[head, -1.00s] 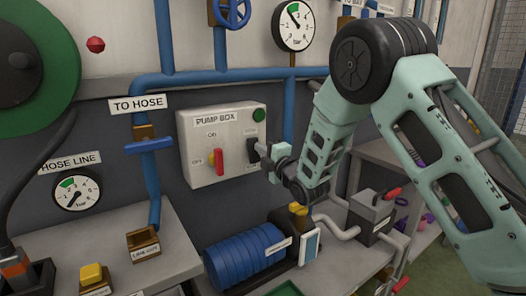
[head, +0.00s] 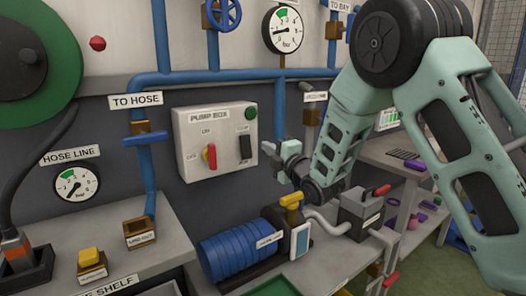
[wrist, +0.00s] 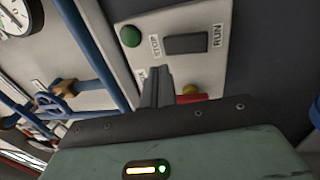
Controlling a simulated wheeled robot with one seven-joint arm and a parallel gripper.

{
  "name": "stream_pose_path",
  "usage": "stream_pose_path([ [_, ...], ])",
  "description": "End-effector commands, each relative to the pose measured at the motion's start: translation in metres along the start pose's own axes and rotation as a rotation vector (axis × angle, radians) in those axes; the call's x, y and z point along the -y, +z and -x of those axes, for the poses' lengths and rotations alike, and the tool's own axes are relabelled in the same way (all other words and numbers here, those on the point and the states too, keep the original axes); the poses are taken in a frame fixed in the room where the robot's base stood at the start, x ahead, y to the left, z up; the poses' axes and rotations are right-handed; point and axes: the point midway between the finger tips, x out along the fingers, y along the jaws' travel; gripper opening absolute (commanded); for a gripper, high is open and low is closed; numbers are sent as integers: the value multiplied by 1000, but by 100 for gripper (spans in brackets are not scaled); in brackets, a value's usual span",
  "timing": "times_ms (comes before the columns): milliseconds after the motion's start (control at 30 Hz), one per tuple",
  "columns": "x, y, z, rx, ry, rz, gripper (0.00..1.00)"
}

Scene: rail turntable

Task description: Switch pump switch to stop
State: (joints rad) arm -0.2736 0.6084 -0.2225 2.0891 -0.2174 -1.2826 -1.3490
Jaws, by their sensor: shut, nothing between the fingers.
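The pump box (head: 190,170) is a pale panel on the wall, left of centre in the head view. Its black pump switch (head: 245,147) sits on its right side; in the wrist view the switch (wrist: 185,44) lies between the STOP and RUN labels. Which way it is tipped is hard to tell. A green lamp (head: 251,113) is above it, also in the wrist view (wrist: 130,36). My gripper (head: 270,172) is just right of the box and apart from the switch. In the wrist view its fingers (wrist: 157,80) are together and empty.
A red handle (head: 211,155) is left of the switch. The blue pump (head: 236,256) and a yellow-topped valve (head: 291,200) stand below. A pressure gauge (head: 284,29) hangs above, its needle low. Blue pipes run along the wall.

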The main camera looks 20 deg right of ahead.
Motion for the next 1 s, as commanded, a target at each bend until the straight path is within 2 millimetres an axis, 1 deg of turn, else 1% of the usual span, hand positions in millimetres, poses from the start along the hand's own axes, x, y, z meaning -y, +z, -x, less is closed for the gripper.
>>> stream_pose_path([
  [33, -2, 0, 8, 0, 1, 0, 0],
  [200, -10, 0, 34, 2, 1, 0, 0],
  [300, -14, 0, 44, 0, 2, 1, 0],
  [400, -16, 0, 49, 0, 1, 0, 0],
  [933, -17, 0, 51, 0, 0, 0, 0],
  [1000, -16, -4, 51, 2, -22, -28, 0],
])
